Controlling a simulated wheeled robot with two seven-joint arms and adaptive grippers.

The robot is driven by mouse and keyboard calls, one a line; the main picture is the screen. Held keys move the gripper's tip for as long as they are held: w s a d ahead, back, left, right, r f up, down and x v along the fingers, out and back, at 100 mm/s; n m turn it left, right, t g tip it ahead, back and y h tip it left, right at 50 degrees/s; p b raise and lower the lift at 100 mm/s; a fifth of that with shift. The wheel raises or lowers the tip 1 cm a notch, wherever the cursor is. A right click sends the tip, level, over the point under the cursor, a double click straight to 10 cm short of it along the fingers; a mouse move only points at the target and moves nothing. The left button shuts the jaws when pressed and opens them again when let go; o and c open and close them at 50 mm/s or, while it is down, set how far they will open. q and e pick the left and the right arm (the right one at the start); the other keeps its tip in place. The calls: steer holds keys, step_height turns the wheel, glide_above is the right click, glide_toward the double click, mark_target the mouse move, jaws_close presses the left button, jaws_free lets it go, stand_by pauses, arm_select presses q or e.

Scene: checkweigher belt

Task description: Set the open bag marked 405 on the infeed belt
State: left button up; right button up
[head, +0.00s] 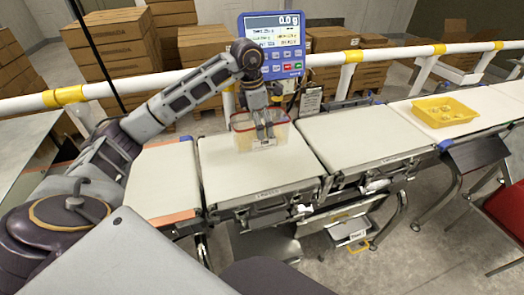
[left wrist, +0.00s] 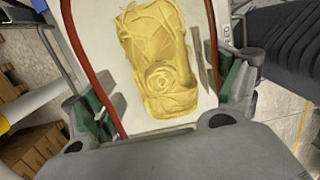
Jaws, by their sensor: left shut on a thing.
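The open bag (head: 244,139) is clear with a red rim and a small label too small to read. In the left wrist view its yellow contents (left wrist: 160,60) show between the red rim edges. My left gripper (head: 265,135) reaches down into the bag's mouth from above and is shut on it. The bag is upright at the far part of a pale belt (head: 225,178) left of centre; I cannot tell whether its bottom touches. The belt's front lettering is too small to read. My right gripper is not in view.
A blue display (head: 272,48) reading 0.0 g stands behind the bag. Another pale belt (head: 365,135) to the right is bare. A yellow tray (head: 444,111) sits on the far-right belt. A white rail (head: 200,78) with yellow bands runs behind, before stacked cartons (head: 108,40).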

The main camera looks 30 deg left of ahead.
arm_select(q)
steer(key=shift+w+r, duration=0.1)
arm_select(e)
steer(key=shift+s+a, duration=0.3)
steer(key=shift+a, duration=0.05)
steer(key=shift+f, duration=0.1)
